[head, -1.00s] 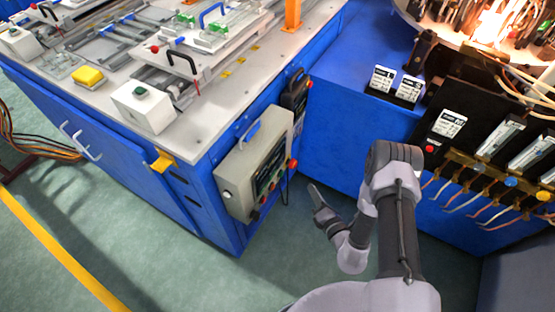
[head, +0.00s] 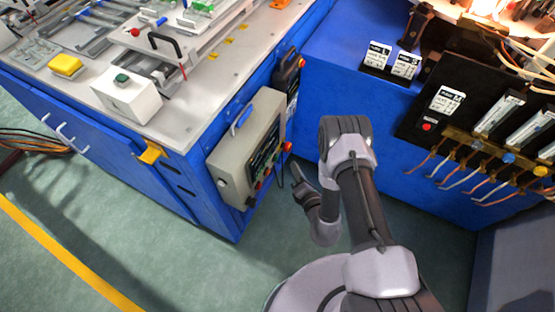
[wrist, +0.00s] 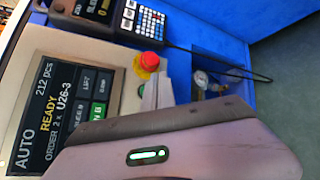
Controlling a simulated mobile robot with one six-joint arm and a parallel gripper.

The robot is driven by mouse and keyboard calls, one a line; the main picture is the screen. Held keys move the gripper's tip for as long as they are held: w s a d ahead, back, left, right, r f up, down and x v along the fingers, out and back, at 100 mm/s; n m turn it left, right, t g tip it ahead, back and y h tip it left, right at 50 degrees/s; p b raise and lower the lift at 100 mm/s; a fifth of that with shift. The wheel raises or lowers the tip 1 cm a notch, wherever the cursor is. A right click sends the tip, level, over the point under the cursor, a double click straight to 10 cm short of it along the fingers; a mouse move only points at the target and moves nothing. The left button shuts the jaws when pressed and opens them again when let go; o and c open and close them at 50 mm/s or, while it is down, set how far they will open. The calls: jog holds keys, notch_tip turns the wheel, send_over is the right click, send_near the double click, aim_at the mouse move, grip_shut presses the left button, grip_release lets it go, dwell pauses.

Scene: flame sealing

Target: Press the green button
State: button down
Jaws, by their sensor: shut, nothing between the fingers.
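A white box (head: 118,100) with a dark green button (head: 122,78) on top stands at the near corner of the table in the head view. A grey control box (head: 232,160) hangs on the table's blue side, with a screen and small coloured buttons, some of which look green. My gripper (head: 297,168) is low beside the control box's right side, apart from the white box. In the wrist view my gripper (wrist: 158,92) is shut and empty, in front of the panel near a red knob (wrist: 148,62). Its body hides the panel's lower part.
A handheld keypad unit (head: 290,72) hangs beside the control box. A blue cabinet (head: 385,130) with black breakers and cables is on the right. Green floor lies open at lower left.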

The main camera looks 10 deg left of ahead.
aim_at(276, 159)
jog(key=shift+w+a+b, duration=0.25)
jog(key=shift+w+a, duration=0.05)
jog(key=shift+a, duration=0.45)
jog(key=shift+w+a+b, duration=0.2)
jog(key=shift+w+a, duration=0.05)
jog(key=shift+a, duration=0.5)
jog(key=shift+a, duration=0.15)
dwell(0.8)
jog(key=shift+w+a, duration=0.1)
jog(key=shift+a, duration=0.2)
